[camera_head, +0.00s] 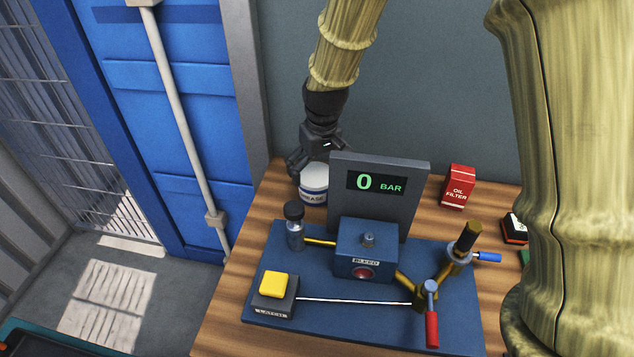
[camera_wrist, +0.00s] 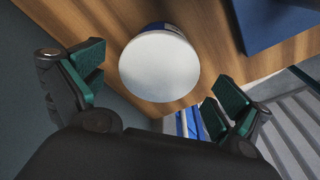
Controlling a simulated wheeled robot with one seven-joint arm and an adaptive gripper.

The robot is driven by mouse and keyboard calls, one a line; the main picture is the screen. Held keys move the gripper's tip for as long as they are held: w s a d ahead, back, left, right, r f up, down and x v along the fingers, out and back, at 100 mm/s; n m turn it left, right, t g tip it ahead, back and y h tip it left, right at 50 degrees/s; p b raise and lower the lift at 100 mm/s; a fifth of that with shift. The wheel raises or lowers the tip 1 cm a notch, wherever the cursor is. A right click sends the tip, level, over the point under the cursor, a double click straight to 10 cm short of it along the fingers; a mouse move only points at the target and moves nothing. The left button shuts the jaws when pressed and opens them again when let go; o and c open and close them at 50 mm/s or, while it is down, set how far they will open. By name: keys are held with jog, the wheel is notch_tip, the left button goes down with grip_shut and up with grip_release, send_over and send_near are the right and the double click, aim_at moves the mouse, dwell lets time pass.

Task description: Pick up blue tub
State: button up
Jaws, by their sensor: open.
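The tub (camera_head: 314,187) is a short round one with a white lid, and a blue band lettered "GREASE" runs around its side. It stands on the wooden bench, left of and partly behind the grey display panel. My gripper (camera_head: 310,162) is over the tub and hides part of its lid. In the wrist view the tub's white lid (camera_wrist: 160,66) shows, with a sliver of blue label at its far edge. My gripper (camera_wrist: 157,88) is open there, its green-padded fingers apart to the left and right of the lid, and empty.
The grey panel (camera_head: 380,200) reading 0 BAR stands close to the tub's right. A blue rig board (camera_head: 330,312) with valves and a yellow button lies in front. A red oil filter box (camera_head: 458,187) stands further right. A grey wall is behind the bench (camera_head: 250,260).

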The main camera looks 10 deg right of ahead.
aim_at(316, 175)
jog(key=shift+w+a+f+p, duration=0.15)
jog(key=shift+f+p, duration=0.2)
jog(key=shift+f, duration=0.6)
jog(key=shift+w+d+f+p, duration=0.1)
jog(key=shift+f+p, duration=0.2)
jog(key=shift+f, duration=0.7)
jog(key=shift+w+a+f+p, duration=0.15)
jog(key=shift+f+p, duration=0.2)
jog(key=shift+f, duration=0.6)
jog(key=shift+d, duration=0.1)
jog(key=c, duration=1.2)
jog(key=shift+c, duration=0.4)
jog(key=shift+r, duration=0.15)
